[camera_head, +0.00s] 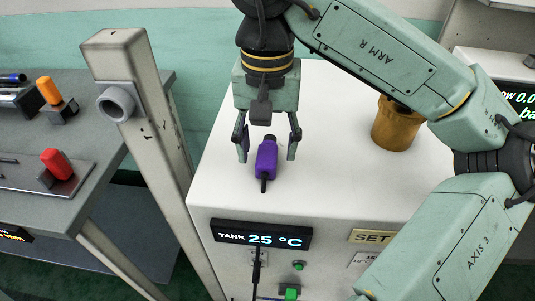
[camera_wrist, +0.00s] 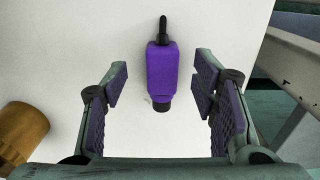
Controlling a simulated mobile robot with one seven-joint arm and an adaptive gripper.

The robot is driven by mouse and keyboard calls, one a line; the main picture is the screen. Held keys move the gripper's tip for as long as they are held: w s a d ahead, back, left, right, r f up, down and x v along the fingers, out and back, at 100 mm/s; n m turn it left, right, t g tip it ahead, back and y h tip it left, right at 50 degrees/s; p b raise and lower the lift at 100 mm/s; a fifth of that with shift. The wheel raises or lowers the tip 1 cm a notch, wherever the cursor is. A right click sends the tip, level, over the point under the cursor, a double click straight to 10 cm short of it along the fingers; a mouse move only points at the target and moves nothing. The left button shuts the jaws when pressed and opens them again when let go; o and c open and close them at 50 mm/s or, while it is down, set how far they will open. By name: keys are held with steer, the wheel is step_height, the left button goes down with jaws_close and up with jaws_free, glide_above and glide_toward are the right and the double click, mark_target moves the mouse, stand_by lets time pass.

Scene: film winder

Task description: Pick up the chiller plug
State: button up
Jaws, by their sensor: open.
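The chiller plug appears to be the purple plug (camera_head: 266,160) with black ends, lying on the white top of the chiller cabinet (camera_head: 330,190). My gripper (camera_head: 267,152) is open above the cabinet top, one finger on each side of the plug. In the wrist view the purple plug (camera_wrist: 162,68) lies between the open fingers of my gripper (camera_wrist: 162,85), with a gap on both sides. Its thin black end points away from the gripper. I cannot tell the exact height of the fingers above the surface.
A brown cylindrical container (camera_head: 392,128) stands on the cabinet at right, partly behind my arm. A post with a grey ring holder (camera_head: 116,102) rises at left. Beyond it is a grey bench (camera_head: 100,150) with red (camera_head: 56,163) and orange (camera_head: 49,91) plugs. The cabinet front has a lit display (camera_head: 262,236).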

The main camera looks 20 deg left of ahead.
mark_target(266, 159)
steer(key=shift+a+f+p, duration=0.15)
steer(key=shift+f+p, duration=0.25)
steer(key=shift+f, duration=1.65)
steer(key=shift+c, duration=0.2)
jaws_close()
